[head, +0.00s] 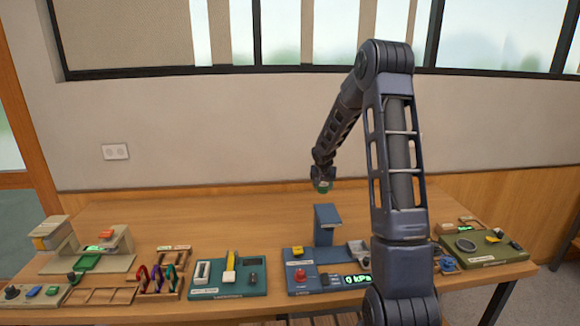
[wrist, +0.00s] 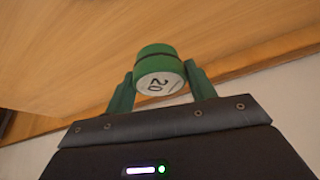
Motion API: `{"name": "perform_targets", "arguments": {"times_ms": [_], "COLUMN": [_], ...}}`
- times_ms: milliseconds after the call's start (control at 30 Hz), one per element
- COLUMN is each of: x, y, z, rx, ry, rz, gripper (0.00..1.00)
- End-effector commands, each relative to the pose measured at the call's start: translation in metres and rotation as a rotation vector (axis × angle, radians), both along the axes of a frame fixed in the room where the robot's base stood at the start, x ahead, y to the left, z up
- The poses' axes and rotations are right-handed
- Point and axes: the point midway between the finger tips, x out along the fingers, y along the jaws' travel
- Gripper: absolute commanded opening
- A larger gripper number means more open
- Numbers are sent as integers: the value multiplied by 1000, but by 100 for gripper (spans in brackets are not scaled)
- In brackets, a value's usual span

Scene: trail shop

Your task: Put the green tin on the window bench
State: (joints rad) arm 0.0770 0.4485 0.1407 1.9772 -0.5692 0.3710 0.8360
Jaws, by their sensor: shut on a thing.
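My gripper (head: 323,174) is over the back part of the wooden bench (head: 240,212), which stands along the wall under the window. It points down and is shut on the green tin, which shows small and dark green (head: 323,186) at its tips. In the wrist view the tin (wrist: 158,62) is a short green cylinder with a white end marked "20", held between the two fingers of my gripper (wrist: 160,84). Bench wood lies beyond it. The gap between tin and bench is hard to judge.
A blue device with an upright block (head: 326,222) and a red knob stands in front of my gripper. A teal tray (head: 228,290), a rack of coloured rings (head: 158,279) and a green panel (head: 485,249) line the front. The back left bench top is clear.

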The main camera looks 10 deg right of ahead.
Motion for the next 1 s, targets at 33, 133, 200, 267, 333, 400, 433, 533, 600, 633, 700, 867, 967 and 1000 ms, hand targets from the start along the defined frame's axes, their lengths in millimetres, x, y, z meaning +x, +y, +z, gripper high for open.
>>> {"name": "perform_targets", "arguments": {"times_ms": [33, 133, 200, 267, 333, 400, 433, 533, 600, 633, 700, 867, 967, 1000], "x": [0, 0, -2, -5, -11, -20, -24, -42, -57, -63, -80, -116, -134, -139], "y": [1, 0, -5, -14, -30, -52, -62, -100, -125, -135, -159, -204, -223, -229], "z": [-1, 0, 2, 5, 12, 20, 24, 40, 50, 55, 66, 85, 94, 97], "rx": [0, -1, -3, -7, -13, -21, -24, -31, -33, -33, -32, -21, -13, -10], "ry": [0, -1, 0, 1, 2, 3, 3, 5, 4, 4, 4, 3, 2, 1], "rz": [3, 1, -11, -31, -71, -122, -148, -243, -313, -341, -410, -551, -618, -638], "gripper": [33, 33, 33, 33, 33, 33, 33, 33, 33, 33, 33, 33, 33, 33]}}
